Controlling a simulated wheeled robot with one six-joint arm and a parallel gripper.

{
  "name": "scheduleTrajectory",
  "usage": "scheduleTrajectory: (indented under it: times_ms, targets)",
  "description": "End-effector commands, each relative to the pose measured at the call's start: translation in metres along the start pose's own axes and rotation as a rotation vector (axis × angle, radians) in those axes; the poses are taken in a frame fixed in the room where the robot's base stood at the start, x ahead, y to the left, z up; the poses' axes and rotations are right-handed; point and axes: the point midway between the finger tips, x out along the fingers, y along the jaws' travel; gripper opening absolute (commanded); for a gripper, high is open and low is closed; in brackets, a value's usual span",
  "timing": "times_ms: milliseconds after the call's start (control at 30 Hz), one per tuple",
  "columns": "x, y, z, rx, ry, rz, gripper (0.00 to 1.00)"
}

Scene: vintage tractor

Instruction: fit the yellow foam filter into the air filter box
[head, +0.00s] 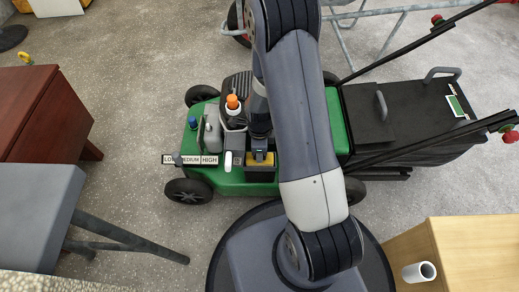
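The yellow foam filter (269,159) shows as a small yellow patch at the tip of my gripper (260,152). It is at the dark air filter box (262,173) on the near side of the green lawn mower. My gripper points down right over the box and touches or nearly touches the filter. Its fingers are small and dark here, so I cannot tell whether they grip the filter. I also cannot tell whether the filter sits inside the box or just above it. My arm hides part of the mower's engine.
The green mower (230,176) has an orange-capped part (232,102) and a LOW/MEDIUM/HIGH strip (190,160) left of the gripper. Its black grass bag (400,105) is at right. A red-brown cabinet (40,110) stands left, a wooden box (475,250) lower right.

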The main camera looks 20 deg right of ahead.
Motion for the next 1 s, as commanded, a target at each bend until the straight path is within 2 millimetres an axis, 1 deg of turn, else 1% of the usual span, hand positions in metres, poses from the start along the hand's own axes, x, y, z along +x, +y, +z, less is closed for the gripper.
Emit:
scheduleTrajectory:
  times_ms: [200,300,367,700,833,1000]
  targets:
    - [0.000,0.001,0.000,0.000,0.001,0.002,0.39]
    - [-0.006,0.001,0.000,0.000,0.000,0.001,0.39]
    - [-0.015,0.001,0.000,0.000,0.000,0.001,0.39]
    - [-0.089,0.000,0.000,0.000,-0.001,-0.002,0.39]
    - [-0.109,0.000,0.000,0.000,0.000,-0.001,0.39]
    - [-0.121,0.000,0.000,0.000,0.000,0.001,0.39]
